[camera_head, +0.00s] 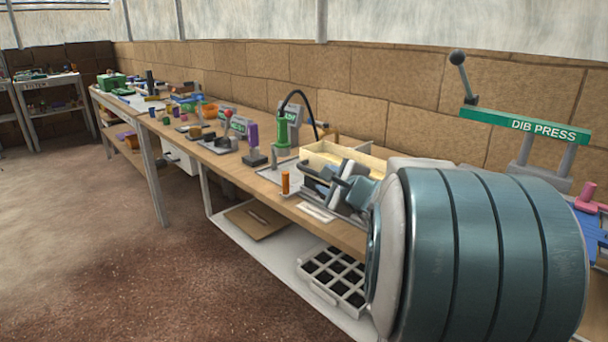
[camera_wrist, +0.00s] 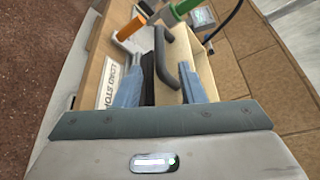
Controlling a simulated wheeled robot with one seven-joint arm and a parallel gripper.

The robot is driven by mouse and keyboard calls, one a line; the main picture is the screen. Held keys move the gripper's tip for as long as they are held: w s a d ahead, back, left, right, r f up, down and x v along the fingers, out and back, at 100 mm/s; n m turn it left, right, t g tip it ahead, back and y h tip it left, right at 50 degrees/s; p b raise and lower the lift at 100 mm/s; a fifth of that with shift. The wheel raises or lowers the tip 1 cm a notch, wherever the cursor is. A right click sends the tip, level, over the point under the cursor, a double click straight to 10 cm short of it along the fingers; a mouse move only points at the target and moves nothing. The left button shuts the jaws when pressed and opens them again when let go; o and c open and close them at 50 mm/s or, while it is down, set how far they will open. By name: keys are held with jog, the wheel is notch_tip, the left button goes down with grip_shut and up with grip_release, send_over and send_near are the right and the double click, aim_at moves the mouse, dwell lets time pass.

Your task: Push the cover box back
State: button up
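The box I take as the cover box (camera_head: 335,155) is pale yellow wood and stands on the bench, left of my arm in the head view. Its pale wooden face (camera_wrist: 174,92) shows in the wrist view, with a dark grey bar handle (camera_wrist: 184,76) in front of it. My gripper (camera_head: 335,184) is at the near side of the box. In the wrist view my gripper (camera_wrist: 160,88) has its two blue-grey fingers apart, with the handle's lower part between them. I cannot tell whether a finger touches it. My arm hides the box's right part in the head view.
An orange peg (camera_head: 285,182) stands near the bench's front edge, left of my gripper. A green tool holder (camera_head: 282,130) with a black hose stands behind it. A white labelled plate (camera_wrist: 109,83) lies beside the left finger. A stone wall (camera_head: 375,115) runs behind the bench.

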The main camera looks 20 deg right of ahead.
aim_at(316, 174)
jog(key=x, duration=0.8)
jog(key=shift+w+b, duration=0.15)
jog(key=shift+b, duration=0.15)
grip_shut()
